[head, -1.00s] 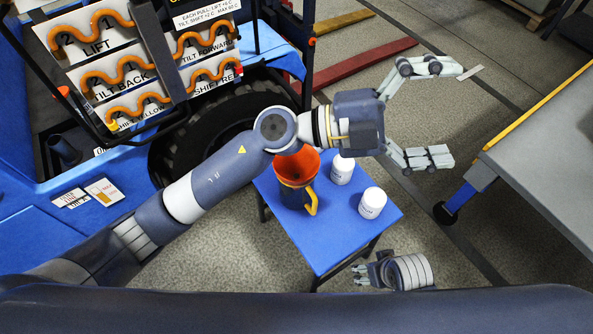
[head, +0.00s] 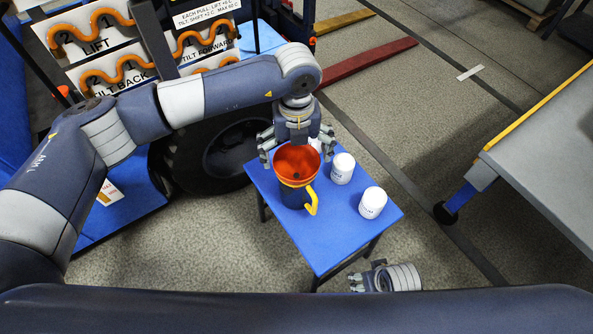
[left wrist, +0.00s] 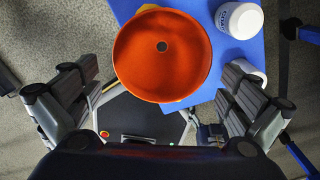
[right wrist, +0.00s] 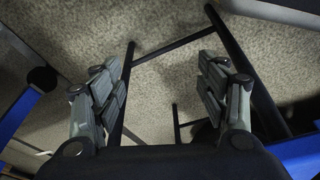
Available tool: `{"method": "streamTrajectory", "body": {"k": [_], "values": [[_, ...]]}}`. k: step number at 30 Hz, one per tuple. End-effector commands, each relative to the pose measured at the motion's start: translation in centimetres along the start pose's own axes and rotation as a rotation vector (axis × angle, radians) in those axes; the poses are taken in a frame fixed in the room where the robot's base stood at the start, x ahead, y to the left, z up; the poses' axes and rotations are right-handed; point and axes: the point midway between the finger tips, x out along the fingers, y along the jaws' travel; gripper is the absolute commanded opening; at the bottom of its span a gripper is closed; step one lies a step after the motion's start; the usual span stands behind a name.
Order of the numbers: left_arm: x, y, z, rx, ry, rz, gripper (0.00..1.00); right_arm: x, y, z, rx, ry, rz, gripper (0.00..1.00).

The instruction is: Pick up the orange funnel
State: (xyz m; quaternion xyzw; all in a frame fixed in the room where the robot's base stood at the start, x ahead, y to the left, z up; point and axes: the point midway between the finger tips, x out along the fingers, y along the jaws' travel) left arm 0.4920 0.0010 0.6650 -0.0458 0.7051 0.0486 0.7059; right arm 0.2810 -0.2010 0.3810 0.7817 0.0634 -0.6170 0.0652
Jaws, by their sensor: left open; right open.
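The orange funnel (head: 297,163) sits mouth up in a dark mug with a yellow handle (head: 311,200) on the small blue table (head: 320,237). My left gripper (head: 296,143) is over the far side of the funnel, its fingers spread. In the left wrist view the funnel (left wrist: 162,55) shows from above with a dark hole in the middle, ahead of and between the open fingers (left wrist: 158,100). I cannot tell in the head view whether they touch it. My right gripper (head: 358,277) is low by the table's near edge. In the right wrist view it (right wrist: 160,85) is open and empty.
Two white lidded jars, one (head: 342,168) close beside the funnel and one (head: 372,203) nearer the table's right edge, stand on the blue table. A grey bench (head: 550,150) is at right.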

Motion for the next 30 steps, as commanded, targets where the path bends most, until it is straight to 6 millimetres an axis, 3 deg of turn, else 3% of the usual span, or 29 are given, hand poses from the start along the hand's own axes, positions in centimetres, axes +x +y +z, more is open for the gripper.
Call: {"method": "streamTrajectory", "body": {"k": [3, 16, 26, 30], "values": [[2.1, -0.1, 0.0, -0.001, 0.002, -0.001, 1.00, -0.6, 0.1, -0.3, 0.001, 0.005, 0.001, 0.68], [7.4, -0.2, 0.8, 0.001, 0.003, -0.002, 1.00, -3.1, 0.2, -1.4, 0.003, 0.019, 0.004, 0.68], [8.1, -0.2, 0.8, 0.002, 0.001, -0.003, 1.00, -3.5, 0.2, -1.6, 0.004, 0.019, 0.004, 0.68], [8.0, -0.2, 0.8, 0.002, 0.001, -0.004, 0.68, -3.5, 0.2, -1.6, 0.004, 0.019, 0.004, 0.68]]}}
